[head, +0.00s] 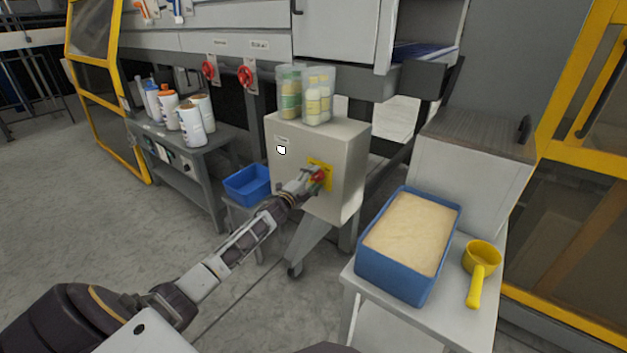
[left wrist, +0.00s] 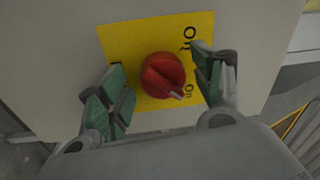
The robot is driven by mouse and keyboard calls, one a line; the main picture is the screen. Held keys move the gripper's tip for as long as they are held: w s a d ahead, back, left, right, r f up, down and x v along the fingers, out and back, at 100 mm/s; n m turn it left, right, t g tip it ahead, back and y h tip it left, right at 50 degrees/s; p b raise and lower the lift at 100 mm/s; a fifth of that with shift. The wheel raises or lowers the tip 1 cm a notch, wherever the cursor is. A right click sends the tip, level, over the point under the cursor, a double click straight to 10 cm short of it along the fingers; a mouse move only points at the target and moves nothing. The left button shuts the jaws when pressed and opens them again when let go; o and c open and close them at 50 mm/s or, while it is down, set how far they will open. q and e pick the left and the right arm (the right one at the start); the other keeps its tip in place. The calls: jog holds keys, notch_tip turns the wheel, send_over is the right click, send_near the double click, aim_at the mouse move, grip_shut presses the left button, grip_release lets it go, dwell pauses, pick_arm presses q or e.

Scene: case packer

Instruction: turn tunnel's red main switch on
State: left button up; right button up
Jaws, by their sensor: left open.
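The red main switch (head: 319,175) is a round knob on a yellow plate (head: 327,183) on the front of a grey cabinet (head: 345,180). In the left wrist view the red knob (left wrist: 161,72) has a ridge with a pale mark at its lower right end. The mark points toward the lower label, which seems to read "On"; another label, harder to read, is above it at the plate's upper right. My left gripper (head: 305,180) is open at the switch, with a green-padded finger on each side of the knob (left wrist: 161,84). A gap shows on both sides. My right gripper is out of view.
Clear tubs of bottles (head: 318,98) stand on the cabinet. A blue bin (head: 248,186) is left of it. At right, a blue crate (head: 389,277) of pale granules and a yellow scoop (head: 481,258) sit on a white table. Two red valves (head: 245,76) are above. The floor at left is free.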

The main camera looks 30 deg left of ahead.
pick_arm(q)
jog(key=shift+s, duration=0.15)
jog(key=shift+s+a+f, duration=0.1)
jog(key=shift+s, duration=0.7)
jog(key=s, duration=1)
jog(key=shift+a+f, duration=0.4)
dwell(0.6)
